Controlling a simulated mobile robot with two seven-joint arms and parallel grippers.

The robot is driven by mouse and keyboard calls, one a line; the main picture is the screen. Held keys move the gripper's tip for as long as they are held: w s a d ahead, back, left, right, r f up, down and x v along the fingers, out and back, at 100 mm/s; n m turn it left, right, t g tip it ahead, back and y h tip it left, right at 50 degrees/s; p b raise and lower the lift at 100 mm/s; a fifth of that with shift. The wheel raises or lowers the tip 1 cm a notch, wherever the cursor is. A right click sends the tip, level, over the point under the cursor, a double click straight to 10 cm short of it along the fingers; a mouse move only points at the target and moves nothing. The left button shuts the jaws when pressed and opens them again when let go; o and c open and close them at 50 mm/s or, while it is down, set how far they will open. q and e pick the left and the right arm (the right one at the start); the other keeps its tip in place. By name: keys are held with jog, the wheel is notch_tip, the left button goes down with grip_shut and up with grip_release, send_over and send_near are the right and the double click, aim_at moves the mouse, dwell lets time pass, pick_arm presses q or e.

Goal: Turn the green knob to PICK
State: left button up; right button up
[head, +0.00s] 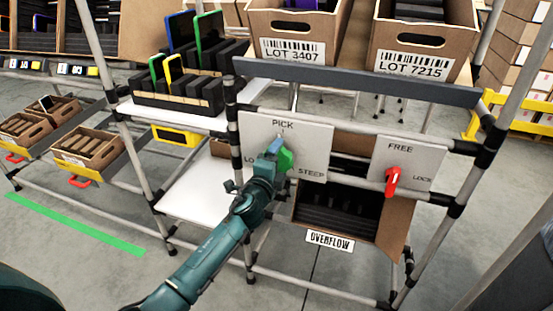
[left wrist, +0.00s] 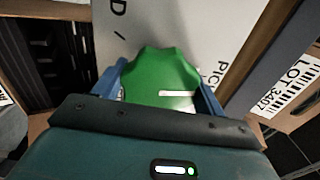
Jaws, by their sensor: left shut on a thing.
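The green knob (head: 287,160) sits on a white panel (head: 310,140). The panel has PICK at the top, STEEP at lower right and a partly hidden label starting LO at left. My left gripper (head: 273,150) is at the knob, with its fingers partly hiding it. In the left wrist view the knob (left wrist: 160,72) lies between the two blue fingers of my left gripper (left wrist: 158,88), which is shut on it. The knob's white line points right in that view, toward the side where the PICK lettering shows. The exact setting is hard to tell. My right gripper is not in view.
A second panel with a red knob (head: 391,181), marked FREE and LOCK, is at right. Below is an open carton (head: 396,225) near an OVERFLOW label (head: 330,242). Cartons LOT 3407 (head: 297,49) and LOT 7215 (head: 412,65) stand above a grey rail (head: 355,82).

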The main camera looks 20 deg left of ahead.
pick_arm(q)
jog(key=shift+m, duration=0.9)
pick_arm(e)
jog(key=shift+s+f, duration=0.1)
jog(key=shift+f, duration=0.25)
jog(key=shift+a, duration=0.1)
pick_arm(q)
jog(key=o, duration=1)
jog(key=shift+c, duration=0.2)
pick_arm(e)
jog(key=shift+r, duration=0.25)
pick_arm(q)
jog(key=s+p, duration=0.1)
jog(key=s, duration=1.2)
jog(key=shift+a, duration=0.25)
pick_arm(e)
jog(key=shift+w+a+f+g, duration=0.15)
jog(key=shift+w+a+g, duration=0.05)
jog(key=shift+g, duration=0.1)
pick_arm(q)
jog(key=shift+s, duration=0.1)
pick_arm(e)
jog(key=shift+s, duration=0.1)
